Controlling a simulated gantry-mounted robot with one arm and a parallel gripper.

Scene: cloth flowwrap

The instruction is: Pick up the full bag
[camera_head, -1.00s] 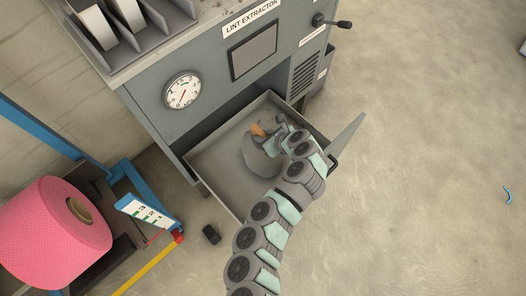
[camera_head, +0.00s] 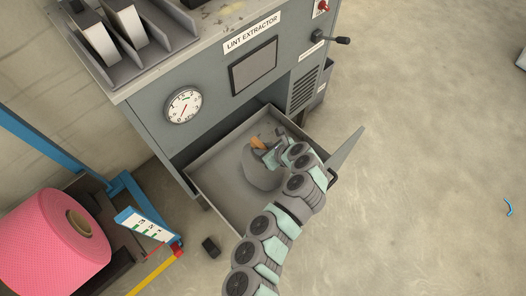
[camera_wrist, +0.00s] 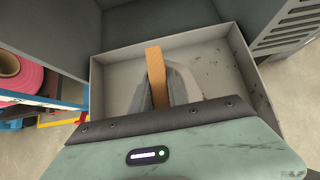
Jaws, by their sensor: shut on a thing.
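The full bag (camera_head: 258,175) is a rounded grey shape inside the open metal drawer (camera_head: 217,203) of the lint extractor. An orange-brown strip (camera_head: 257,143) stands at its top. My gripper (camera_head: 267,151) reaches into the drawer from the lower right and is shut at the top of the bag. In the wrist view the orange-brown strip (camera_wrist: 156,75) rises between grey shapes just past my gripper's dark edge. My gripper's body hides the lower part of the bag there. I cannot tell whether the bag is clear of the drawer floor.
The lint extractor cabinet (camera_head: 225,75) stands behind the drawer. A pink roll (camera_head: 45,245) on a blue frame is at the left. A small black object (camera_head: 210,247) lies on the floor beside the drawer. The floor at the right is mostly clear.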

